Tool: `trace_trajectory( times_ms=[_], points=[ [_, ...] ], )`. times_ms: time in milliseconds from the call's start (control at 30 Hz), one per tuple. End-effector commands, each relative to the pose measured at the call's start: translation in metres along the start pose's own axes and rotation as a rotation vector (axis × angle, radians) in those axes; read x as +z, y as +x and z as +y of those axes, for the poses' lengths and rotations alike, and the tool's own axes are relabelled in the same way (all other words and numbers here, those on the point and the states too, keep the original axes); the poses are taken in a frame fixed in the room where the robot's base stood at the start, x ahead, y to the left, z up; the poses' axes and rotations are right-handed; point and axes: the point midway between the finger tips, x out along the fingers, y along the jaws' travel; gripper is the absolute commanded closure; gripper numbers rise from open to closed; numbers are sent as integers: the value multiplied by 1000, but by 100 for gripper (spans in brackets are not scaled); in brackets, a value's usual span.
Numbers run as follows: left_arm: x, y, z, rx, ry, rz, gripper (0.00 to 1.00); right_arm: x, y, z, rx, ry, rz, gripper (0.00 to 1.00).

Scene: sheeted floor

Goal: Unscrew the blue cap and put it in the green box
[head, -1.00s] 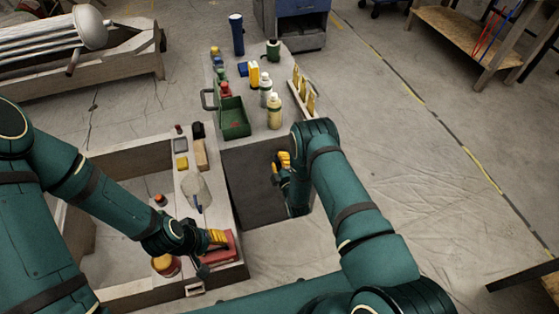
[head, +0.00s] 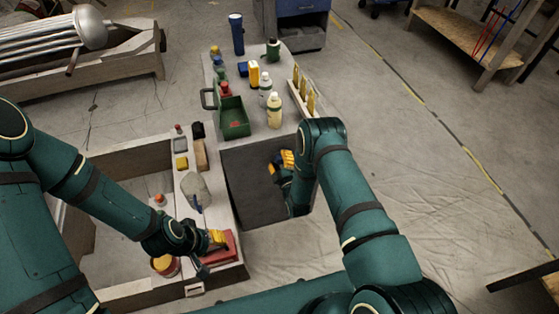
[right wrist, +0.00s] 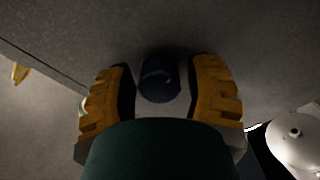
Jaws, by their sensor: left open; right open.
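The green box (head: 235,128) is an open tray at the near edge of the workbench top, with something red inside. A small blue-topped item (head: 216,62) stands behind it among several small bottles; I cannot tell whether it bears the blue cap. My right gripper (head: 280,166) is open below the bench's near edge, in front of the dark panel. In the right wrist view a dark blue cylinder (right wrist: 159,78) shows between its spread fingers; I cannot tell whether it is the cap or whether it is touched. My left gripper (head: 219,239) is open, low beside a red block (head: 226,247).
White bottles (head: 273,111) stand right of the green box. A tall blue cylinder (head: 237,35) stands at the far end. A wooden-framed bin (head: 120,158) lies at left, with a clear container (head: 196,187) on its ledge.

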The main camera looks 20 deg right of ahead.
Motion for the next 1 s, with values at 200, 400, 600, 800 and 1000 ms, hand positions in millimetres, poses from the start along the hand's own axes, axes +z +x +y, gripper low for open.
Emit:
trace_trajectory(
  times_ms=[200, 400, 600, 800, 1000],
  points=[
    [0, 0, 0, 0, 0, 0, 57, 1, 0, 1, 3, 358, -2, 49],
    [0, 0, 0, 0, 0, 0, 57, 1, 0, 1, 3, 689, -2, 49],
    [0, 0, 0, 0, 0, 0, 57, 2, 0, 2, 4, 1021, -1, 49],
    [0, 0, 0, 0, 0, 0, 57, 1, 0, 1, 3, 1336, 1, 49],
    [0, 0, 0, 0, 0, 0, 57, 0, 0, 0, -1, 1468, 1, 49]
  ],
)
